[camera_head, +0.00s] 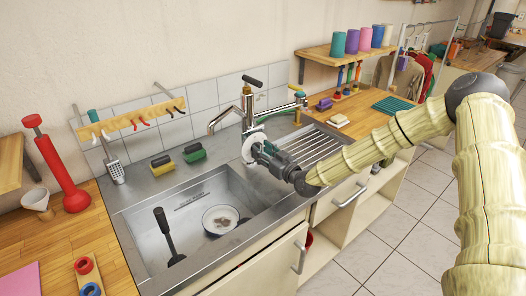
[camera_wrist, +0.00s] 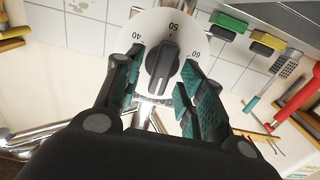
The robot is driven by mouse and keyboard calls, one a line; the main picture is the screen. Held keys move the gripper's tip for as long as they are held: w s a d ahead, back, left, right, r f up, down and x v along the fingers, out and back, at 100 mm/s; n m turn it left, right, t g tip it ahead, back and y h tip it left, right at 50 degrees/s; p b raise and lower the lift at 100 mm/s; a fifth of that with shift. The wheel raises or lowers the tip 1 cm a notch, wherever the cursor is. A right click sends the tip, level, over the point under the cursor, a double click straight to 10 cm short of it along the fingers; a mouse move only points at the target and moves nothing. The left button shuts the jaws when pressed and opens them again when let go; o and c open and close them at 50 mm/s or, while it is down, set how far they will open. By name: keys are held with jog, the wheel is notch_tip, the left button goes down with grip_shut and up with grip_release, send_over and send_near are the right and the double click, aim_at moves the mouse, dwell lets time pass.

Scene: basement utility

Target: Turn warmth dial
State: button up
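The warmth dial is a white disc (camera_wrist: 200,45) printed with 40, 50 and 60, with a black knob (camera_wrist: 161,70) at its middle in the wrist view. The knob's upper end points close to 50. In the head view the disc (camera_head: 249,146) is at the tap on the sink's back edge, partly hidden by my gripper (camera_head: 262,150). In the wrist view my gripper (camera_wrist: 162,80) is open, with one teal-padded finger on each side of the knob. A gap shows between the knob and the right finger; contact on the left is unclear.
The chrome tap (camera_head: 248,103) rises behind the dial. The steel sink (camera_head: 168,232) below holds a bowl (camera_head: 221,220) and a dark-handled tool (camera_head: 165,232). Two sponges (camera_head: 162,165) (camera_head: 194,152) lie left of the tap. A ribbed drainboard (camera_head: 312,146) is at right.

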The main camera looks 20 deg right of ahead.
jog(key=shift+c, duration=0.3)
grip_shut()
